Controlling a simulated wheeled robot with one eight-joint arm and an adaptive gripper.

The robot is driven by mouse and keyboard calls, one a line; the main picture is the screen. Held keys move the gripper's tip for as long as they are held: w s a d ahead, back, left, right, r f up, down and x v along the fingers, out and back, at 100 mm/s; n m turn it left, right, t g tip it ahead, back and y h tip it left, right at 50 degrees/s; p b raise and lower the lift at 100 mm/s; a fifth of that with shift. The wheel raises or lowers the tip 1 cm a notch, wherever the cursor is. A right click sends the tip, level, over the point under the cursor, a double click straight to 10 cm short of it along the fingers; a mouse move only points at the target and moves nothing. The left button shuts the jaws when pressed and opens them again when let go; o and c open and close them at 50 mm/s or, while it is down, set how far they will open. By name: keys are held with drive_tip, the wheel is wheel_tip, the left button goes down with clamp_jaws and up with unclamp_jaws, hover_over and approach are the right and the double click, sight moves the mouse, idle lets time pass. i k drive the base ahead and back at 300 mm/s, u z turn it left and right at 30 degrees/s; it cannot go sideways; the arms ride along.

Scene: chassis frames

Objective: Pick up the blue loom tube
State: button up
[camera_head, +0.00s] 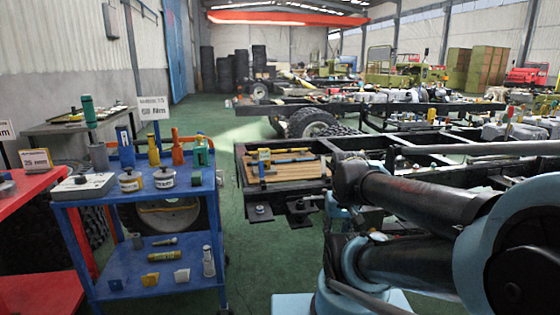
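A thin blue tube (294,160) lies on a wooden board (292,171) at the near end of the black chassis frame. A yellow tool (264,157) and another blue piece lie at its left end. They are too small to tell which blue piece is the loom tube. A blue item (126,152) also stands on the top shelf of the blue cart at left. My arm fills the lower right, to the right of the board. I cannot make out my gripper's fingers.
The blue cart (150,212) holds pots, bottles and small parts. A red bench (32,195) stands at far left. Black chassis rails (390,142) run behind my arm. Green floor (262,262) is clear between the cart and my arm.

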sight(293, 160)
drive_tip(key=i, duration=1.1)
